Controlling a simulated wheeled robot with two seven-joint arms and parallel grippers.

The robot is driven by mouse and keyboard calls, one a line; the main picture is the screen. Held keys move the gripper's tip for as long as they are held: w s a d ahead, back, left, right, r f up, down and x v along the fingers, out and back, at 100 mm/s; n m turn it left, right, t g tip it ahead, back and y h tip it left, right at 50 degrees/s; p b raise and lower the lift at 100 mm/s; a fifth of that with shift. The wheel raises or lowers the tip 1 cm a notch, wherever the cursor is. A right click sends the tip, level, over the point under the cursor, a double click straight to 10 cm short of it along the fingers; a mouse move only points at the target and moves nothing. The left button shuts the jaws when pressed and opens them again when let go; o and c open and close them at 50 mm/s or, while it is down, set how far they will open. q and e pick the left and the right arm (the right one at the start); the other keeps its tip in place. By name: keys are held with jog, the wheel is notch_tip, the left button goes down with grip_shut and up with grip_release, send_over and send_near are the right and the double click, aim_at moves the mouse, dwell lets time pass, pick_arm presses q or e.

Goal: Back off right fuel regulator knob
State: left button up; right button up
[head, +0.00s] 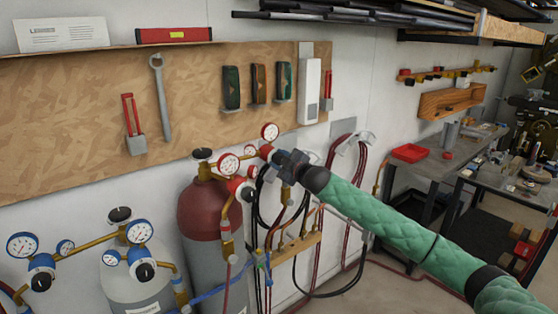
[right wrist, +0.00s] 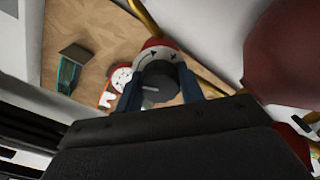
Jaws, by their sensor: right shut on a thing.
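The red fuel regulator on the right shows in the head view (head: 266,151), with white-faced gauges near it. In the right wrist view its round black knob (right wrist: 157,84) faces me, in front of a red body with a white dial plate marked with an arrow and a plus sign (right wrist: 160,55). My right gripper (head: 278,156) is at this regulator, its arm reaching in from the right. In the right wrist view its two dark blue fingers (right wrist: 160,90) stand either side of the knob and are shut on it. The gripper hides the knob in the head view. My left gripper is not in view.
A maroon cylinder (head: 208,212) with another red regulator stands left of my gripper. Grey cylinders with blue regulators (head: 138,270) are at lower left. Hoses (head: 318,250) hang below. A wooden tool board (head: 90,130) is behind. A workbench (head: 450,165) stands at right.

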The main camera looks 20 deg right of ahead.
jog(key=shift+r+n, duration=0.1)
jog(key=shift+n, duration=0.9)
jog(key=n+p, duration=0.1)
jog(key=n, duration=0.1)
jog(key=shift+n, duration=0.3)
jog(key=n, duration=0.2)
jog(key=shift+n+p, duration=0.35)
jog(key=shift+n, duration=0.85)
jog(key=shift+n+p, duration=0.55)
jog(key=shift+n, duration=0.75)
jog(key=shift+f, duration=0.2)
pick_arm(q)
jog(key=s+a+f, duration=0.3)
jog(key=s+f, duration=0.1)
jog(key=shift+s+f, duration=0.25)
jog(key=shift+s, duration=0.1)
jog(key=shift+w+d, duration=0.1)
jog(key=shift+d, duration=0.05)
